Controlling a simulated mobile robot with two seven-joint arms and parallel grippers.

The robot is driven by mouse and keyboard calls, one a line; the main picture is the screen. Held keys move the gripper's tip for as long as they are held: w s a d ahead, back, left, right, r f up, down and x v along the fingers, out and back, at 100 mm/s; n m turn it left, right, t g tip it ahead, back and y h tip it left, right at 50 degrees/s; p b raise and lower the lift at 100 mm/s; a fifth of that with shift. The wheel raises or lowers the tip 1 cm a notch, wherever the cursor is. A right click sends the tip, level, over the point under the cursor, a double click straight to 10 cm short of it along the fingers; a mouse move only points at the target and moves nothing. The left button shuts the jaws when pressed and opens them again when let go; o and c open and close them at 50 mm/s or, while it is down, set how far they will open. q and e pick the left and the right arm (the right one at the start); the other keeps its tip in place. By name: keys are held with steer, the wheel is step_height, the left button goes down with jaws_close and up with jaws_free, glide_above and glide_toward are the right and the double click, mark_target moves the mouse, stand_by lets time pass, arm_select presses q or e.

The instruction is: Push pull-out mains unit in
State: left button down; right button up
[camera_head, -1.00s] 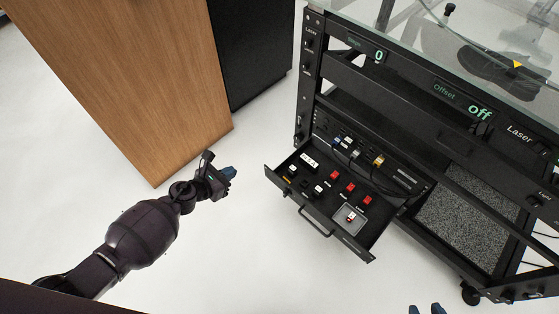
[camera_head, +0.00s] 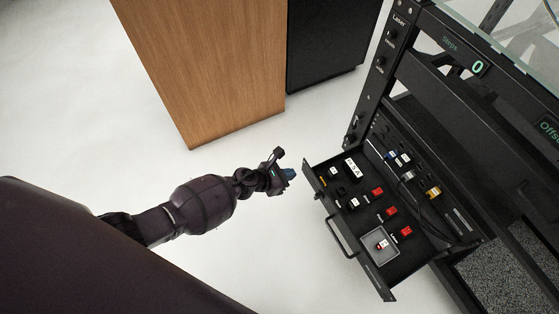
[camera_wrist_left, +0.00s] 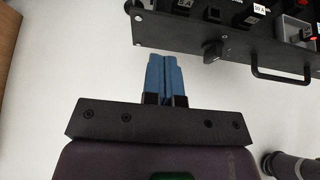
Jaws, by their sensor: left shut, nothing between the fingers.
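The pull-out mains unit (camera_head: 385,262) is a black drawer with red and white switches, and it stands pulled out of the black rack. Its front panel and bar handle (camera_head: 341,238) face left in the head view. The front panel also shows in the left wrist view (camera_wrist_left: 170,32), with the handle (camera_wrist_left: 281,75) at the right. My left gripper (camera_head: 291,174) is shut and empty, with blue fingertips. It is just left of the drawer's upper front corner, apart from it. In the left wrist view the fingertips (camera_wrist_left: 163,58) point at the panel across a small gap. My right gripper is not seen.
The black rack (camera_head: 362,100) with displays stands at the right. A wooden cabinet side (camera_head: 205,70) and a black box (camera_head: 325,45) stand behind. White floor is clear between my left arm and the drawer.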

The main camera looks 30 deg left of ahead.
mark_target(309, 168)
arm_select(q)
steer(key=shift+w+d+f, duration=0.15)
steer(key=shift+w+d, duration=0.6)
steer(key=shift+w, duration=0.25)
steer(key=shift+w+d+f, duration=0.1)
steer(key=shift+w+d, duration=0.65)
steer(key=shift+w, duration=0.25)
